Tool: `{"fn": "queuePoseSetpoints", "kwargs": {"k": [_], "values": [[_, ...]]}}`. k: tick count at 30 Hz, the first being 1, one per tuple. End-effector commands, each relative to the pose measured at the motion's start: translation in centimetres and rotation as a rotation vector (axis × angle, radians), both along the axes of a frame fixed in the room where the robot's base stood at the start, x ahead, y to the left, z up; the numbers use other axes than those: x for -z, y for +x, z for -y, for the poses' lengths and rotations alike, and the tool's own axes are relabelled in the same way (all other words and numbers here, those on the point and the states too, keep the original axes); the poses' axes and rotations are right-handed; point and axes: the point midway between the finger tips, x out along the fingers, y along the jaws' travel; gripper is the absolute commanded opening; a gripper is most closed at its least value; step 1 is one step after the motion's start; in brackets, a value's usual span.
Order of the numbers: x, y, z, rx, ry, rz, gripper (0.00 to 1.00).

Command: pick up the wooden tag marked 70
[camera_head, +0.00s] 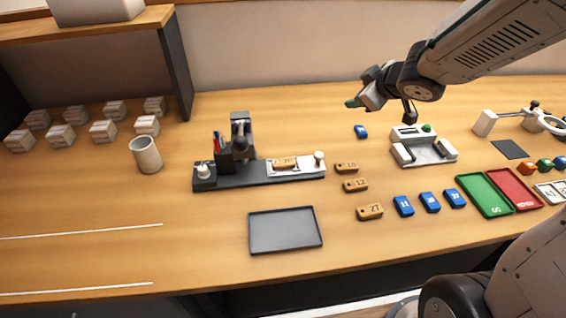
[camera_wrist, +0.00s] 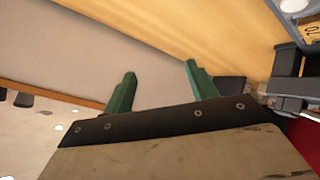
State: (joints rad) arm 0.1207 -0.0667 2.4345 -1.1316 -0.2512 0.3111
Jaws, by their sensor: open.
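A wooden tag (camera_head: 284,162) lies in the white holder (camera_head: 301,168) of the dark laser marker (camera_head: 240,152); its number looks like 70 but is too small to read surely. A tag also shows at the upper right corner of the wrist view (camera_wrist: 312,29). My gripper (camera_head: 353,103) is raised above the back of the table, to the right of and higher than the marker. In the wrist view its green fingers (camera_wrist: 160,70) are apart with nothing between them.
Wooden tags (camera_head: 346,167), (camera_head: 355,185) and (camera_head: 370,211) lie right of the marker. An empty dark tray (camera_head: 285,250) lies in front. Blue tags (camera_head: 430,202), a white fixture (camera_head: 422,149), a green tray (camera_head: 499,211) and a red tray (camera_head: 533,198) are at right. A cup (camera_head: 146,155) stands left.

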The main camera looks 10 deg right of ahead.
Motion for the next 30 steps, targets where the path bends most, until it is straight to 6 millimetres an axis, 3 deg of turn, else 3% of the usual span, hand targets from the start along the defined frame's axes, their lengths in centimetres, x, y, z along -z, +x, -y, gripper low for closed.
{"fn": "queuePoseSetpoints", "kwargs": {"k": [1,4,9,12,16,30], "values": [[2.4,0.7,-1.9,-0.127,0.043,-0.017,0.57],[5.7,0.0,-5.9,-0.377,0.163,-0.059,0.57],[9.3,-3.9,-10.0,-0.681,0.370,-0.175,0.57],[10.1,-5.7,-11.0,-0.778,0.453,-0.226,0.57],[10.6,-6.8,-11.9,-0.832,0.499,-0.257,0.57],[13.6,-6.1,-17.2,-0.836,0.500,-0.259,0.57]]}}
